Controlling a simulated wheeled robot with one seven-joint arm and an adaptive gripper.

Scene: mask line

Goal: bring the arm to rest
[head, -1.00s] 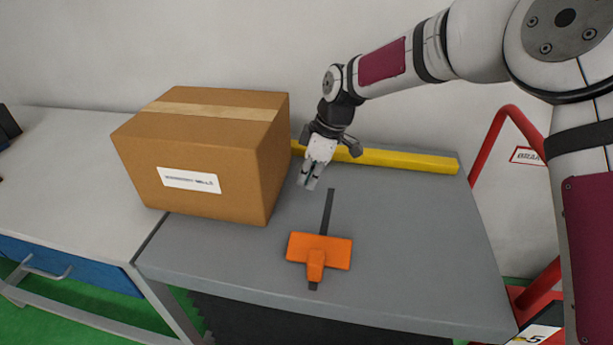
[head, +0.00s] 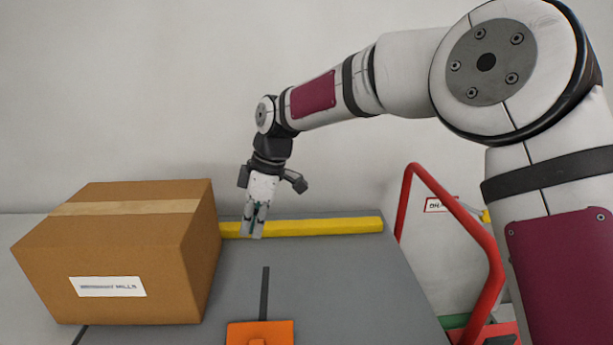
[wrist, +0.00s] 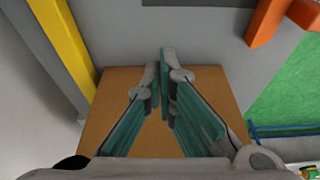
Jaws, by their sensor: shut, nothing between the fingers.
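My gripper (head: 254,222) hangs from my arm above the grey table, fingers pointing down, to the right of the cardboard box in the head view. In the wrist view my gripper (wrist: 160,62) has its fingertips together with nothing between them. The brown cardboard box (head: 120,250) has a tan tape strip and a white label; its top also shows below the fingers in the wrist view (wrist: 100,115). An orange tool (head: 260,332) with a dark strip lies on the table, cut off by the bottom edge of the head view.
A yellow bar (head: 320,226) runs along the back of the grey table (head: 340,290), by the wall. A red tubular frame (head: 462,230) stands right of the table. Between the box and the table's right edge, the surface is mostly clear. Green floor (wrist: 290,100) shows in the wrist view.

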